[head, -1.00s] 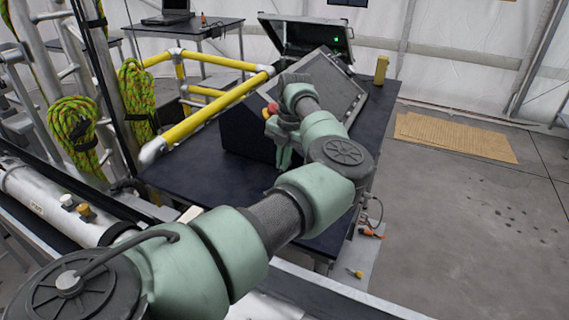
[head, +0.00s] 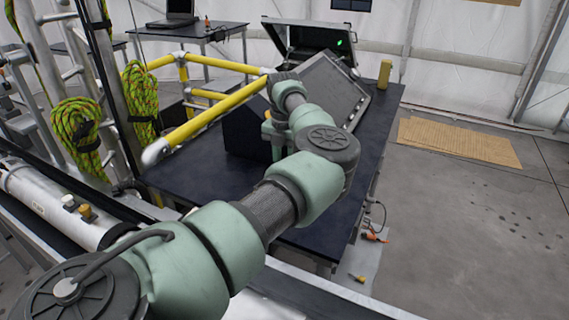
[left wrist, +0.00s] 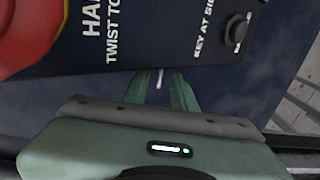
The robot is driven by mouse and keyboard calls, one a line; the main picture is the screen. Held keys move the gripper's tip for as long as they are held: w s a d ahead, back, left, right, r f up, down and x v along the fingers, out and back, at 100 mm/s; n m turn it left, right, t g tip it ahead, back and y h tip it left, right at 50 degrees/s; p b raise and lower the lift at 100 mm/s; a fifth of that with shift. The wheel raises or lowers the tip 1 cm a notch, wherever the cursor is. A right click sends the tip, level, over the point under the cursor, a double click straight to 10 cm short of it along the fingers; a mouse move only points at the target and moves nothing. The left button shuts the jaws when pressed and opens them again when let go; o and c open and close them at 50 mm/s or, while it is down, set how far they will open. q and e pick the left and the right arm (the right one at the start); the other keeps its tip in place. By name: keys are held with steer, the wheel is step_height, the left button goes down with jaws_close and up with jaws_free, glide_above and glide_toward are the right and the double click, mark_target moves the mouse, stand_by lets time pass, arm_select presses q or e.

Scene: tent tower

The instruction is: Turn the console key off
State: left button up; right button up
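The console (head: 335,90), a dark box with a sloped grey panel, stands on the dark table. In the left wrist view the console's side (left wrist: 130,40) carries white lettering including "KEY AT SI", a large red button (left wrist: 25,30) and a round black knob (left wrist: 236,27). My left gripper (left wrist: 162,78) points at the console's lower edge with its green fingers apart. A thin pale sliver shows between them; I cannot tell whether it is the key.
The dark table (head: 200,180) has clear room left of the console. A yellow railing (head: 215,115) runs along its left side. An open case (head: 310,45) and a yellow object (head: 385,72) stand at the back. Coiled ropes (head: 78,125) hang at the left.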

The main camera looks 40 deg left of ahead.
arm_select(q)
step_height(320, 180, up, 7)
steer(key=shift+f+b, duration=0.1)
steer(key=shift+b, duration=0.85)
steer(key=shift+a+r, duration=0.1)
steer(key=shift+r, duration=0.4)
